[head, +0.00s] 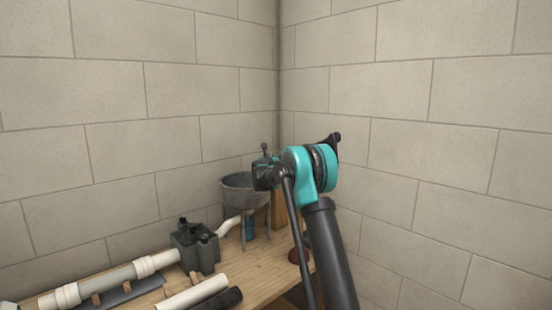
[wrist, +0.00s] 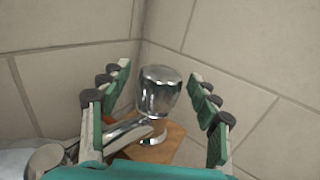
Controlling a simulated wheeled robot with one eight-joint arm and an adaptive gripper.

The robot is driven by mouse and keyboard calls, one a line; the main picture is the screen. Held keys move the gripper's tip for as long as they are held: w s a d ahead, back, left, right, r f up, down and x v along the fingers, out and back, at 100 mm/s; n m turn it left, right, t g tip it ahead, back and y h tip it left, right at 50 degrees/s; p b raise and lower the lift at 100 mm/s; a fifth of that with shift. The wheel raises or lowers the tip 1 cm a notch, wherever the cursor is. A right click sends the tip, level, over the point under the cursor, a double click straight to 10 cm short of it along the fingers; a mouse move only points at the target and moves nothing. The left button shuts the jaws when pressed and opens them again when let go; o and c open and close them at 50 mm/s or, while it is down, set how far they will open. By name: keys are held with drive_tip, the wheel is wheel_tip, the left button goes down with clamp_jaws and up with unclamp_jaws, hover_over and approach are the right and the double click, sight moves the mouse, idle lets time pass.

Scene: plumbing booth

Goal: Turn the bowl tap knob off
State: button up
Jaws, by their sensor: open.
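The bowl tap knob (wrist: 159,92) is a shiny chrome, faceted knob in the middle of the wrist view. It stands above the chrome tap body and spout (wrist: 120,135). My gripper (wrist: 160,78) is open, with green-padded fingers on the left and right of the knob and a visible gap on each side. In the head view my gripper (head: 265,172) is over the right side of the grey bowl (head: 238,192), which stands on legs. The knob cannot be made out there behind my gripper and arm.
A wooden post (head: 279,212) stands right of the bowl; its top shows under the tap. The workbench (head: 235,268) carries a dark tank-like box (head: 195,247), white pipes (head: 195,293) and a black pipe. Block walls meet in a corner close behind the tap.

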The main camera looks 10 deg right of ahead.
drive_tip(key=v, duration=0.6)
drive_tip(key=shift+s, duration=0.4)
drive_tip(key=shift+a, duration=0.15)
drive_tip(key=s+a+r+n+t+y, duration=0.25)
drive_tip(key=s+n+y, duration=0.55)
drive_tip(key=n, duration=0.5)
drive_tip(key=s+a+f+n+g+y, duration=0.2)
drive_tip(key=s+f+n, duration=0.1)
drive_tip(key=s+n, duration=0.35)
drive_tip(key=s+a+f+n+g+y, duration=0.1)
drive_tip(key=s+f+n+g, duration=0.15)
drive_tip(key=s+n, duration=0.35)
drive_tip(key=s+d+f+n+g+h, duration=0.1)
drive_tip(key=s+d+f+n+g, duration=0.2)
drive_tip(key=s+f, duration=0.6)
drive_tip(key=s+d+f+n+g+h, duration=0.2)
drive_tip(key=s+f, duration=0.7)
drive_tip(key=s, duration=1)
drive_tip(key=s+d+f+n+g+h, duration=0.1)
drive_tip(key=s+d+f+n+g, duration=0.4)
drive_tip(key=s, duration=0.9)
wheel_tip(320, 180, down, 5)
drive_tip(key=d+n, duration=0.2)
drive_tip(key=n, duration=0.2)
drive_tip(key=shift+n+g+h, duration=0.3)
drive_tip(key=shift+n, duration=0.05)
drive_tip(key=shift+s, duration=0.15)
